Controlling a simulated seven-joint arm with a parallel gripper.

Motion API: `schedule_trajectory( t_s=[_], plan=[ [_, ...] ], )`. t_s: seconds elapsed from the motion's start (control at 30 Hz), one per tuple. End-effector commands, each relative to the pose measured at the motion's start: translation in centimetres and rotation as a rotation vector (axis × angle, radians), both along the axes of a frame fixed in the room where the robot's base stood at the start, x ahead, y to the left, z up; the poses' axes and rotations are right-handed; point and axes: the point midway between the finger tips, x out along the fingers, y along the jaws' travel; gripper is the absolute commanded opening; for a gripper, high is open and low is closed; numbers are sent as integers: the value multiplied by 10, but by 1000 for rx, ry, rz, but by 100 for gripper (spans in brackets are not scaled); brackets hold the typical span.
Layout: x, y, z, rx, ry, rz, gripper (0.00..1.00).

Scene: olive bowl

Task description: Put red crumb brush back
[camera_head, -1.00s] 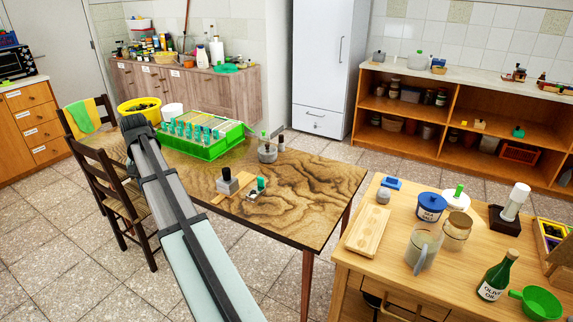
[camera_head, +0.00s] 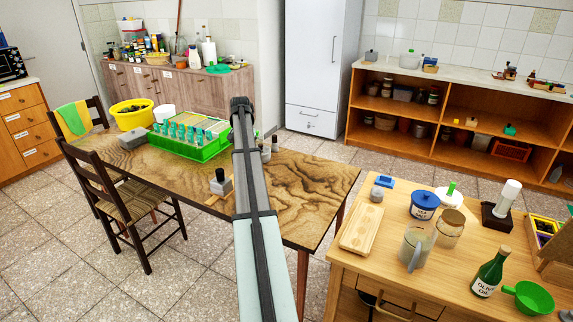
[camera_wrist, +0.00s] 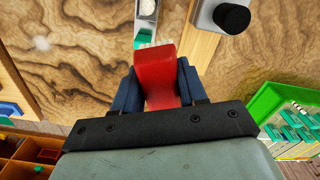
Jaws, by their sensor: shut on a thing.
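The red crumb brush (camera_wrist: 160,78) is in my gripper (camera_wrist: 158,80) in the wrist view, clamped between two dark blue fingers. Its pale bristle end points toward the top of that view, over the dark-grained wooden table. In the head view my arm stretches over this table, and the brush and fingers are hidden behind it. Whether the brush touches anything below is not clear.
A grey block with a black knob (camera_head: 221,183) stands left of my arm on a wooden strip (camera_wrist: 201,45). The green crate (camera_head: 203,152) is full of small items. The table's right part is clear. The front counter (camera_head: 345,275) is crowded.

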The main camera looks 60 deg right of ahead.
Motion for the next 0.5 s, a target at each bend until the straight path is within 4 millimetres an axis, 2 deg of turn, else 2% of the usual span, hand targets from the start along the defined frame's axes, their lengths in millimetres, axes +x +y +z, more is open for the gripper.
schedule_trajectory(
  t_s=[0.03,0.3,0.5],
  plan=[
    [-4,-28,-3,0,0,-26,13],
    [-36,-141,-25,0,0,-152,13],
    [-49,-220,-40,1,0,-237,13]
  ],
)
